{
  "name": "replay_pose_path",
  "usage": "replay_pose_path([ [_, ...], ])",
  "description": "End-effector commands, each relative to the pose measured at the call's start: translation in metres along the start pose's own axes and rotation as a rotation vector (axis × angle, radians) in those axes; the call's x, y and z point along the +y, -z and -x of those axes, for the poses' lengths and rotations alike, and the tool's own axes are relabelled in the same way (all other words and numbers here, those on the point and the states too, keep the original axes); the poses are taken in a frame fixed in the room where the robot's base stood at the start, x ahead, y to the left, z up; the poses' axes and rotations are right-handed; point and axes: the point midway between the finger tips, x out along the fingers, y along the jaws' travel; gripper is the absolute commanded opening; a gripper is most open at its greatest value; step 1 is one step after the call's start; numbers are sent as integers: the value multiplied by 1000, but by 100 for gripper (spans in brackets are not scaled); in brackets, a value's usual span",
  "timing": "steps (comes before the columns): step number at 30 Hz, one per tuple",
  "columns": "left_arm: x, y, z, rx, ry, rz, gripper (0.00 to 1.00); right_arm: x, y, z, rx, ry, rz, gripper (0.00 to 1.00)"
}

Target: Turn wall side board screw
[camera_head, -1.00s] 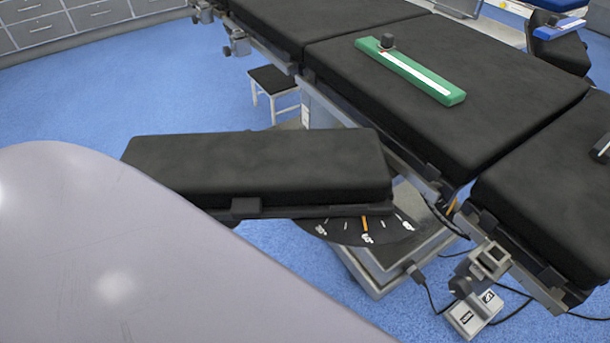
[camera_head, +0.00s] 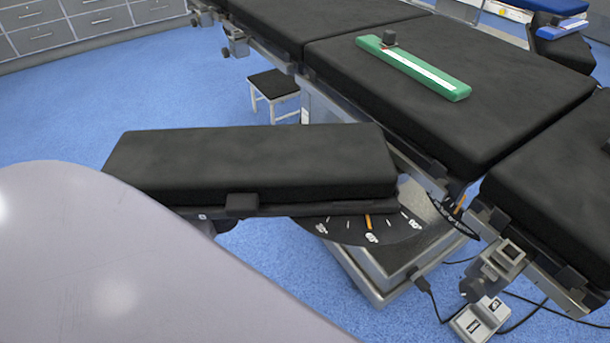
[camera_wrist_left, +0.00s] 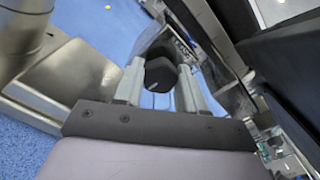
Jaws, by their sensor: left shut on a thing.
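The side board is a black padded arm board (camera_head: 255,165) sticking out to the left from the operating table (camera_head: 455,95). A dark dial with white marks (camera_head: 345,230) and an orange pointer shows under its right end. In the left wrist view my left gripper (camera_wrist_left: 158,80) is shut on a black knob (camera_wrist_left: 160,73), which sits between its two grey fingers. I take this knob for the board screw. In the head view the gripper and knob are hidden behind my large grey arm link and the board. My right gripper is in neither current view.
A green bar with a black knob (camera_head: 415,68) lies on the table top. A metal clamp (camera_head: 500,262) hangs at the table's right edge, above a pedal box (camera_head: 480,320) with cables. A small stool (camera_head: 273,90) stands behind the board. Blue floor is free at the left.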

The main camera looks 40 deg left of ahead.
Motion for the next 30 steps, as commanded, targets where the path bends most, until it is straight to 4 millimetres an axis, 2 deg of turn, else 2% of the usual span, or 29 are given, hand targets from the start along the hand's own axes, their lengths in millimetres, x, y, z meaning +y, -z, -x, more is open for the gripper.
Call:
replay_pose_path([
  [17,0,2,1,5,0,-33,9,0,-1,0,0,1,8,36],
  [18,0,2,1,5,0,-33,46,0,-1,0,-1,1,8,36],
  [20,0,2,1,5,0,-33,65,0,-2,0,-1,0,8,36],
  [30,0,1,2,2,0,-33,65,1,-3,1,-4,-1,7,36],
])
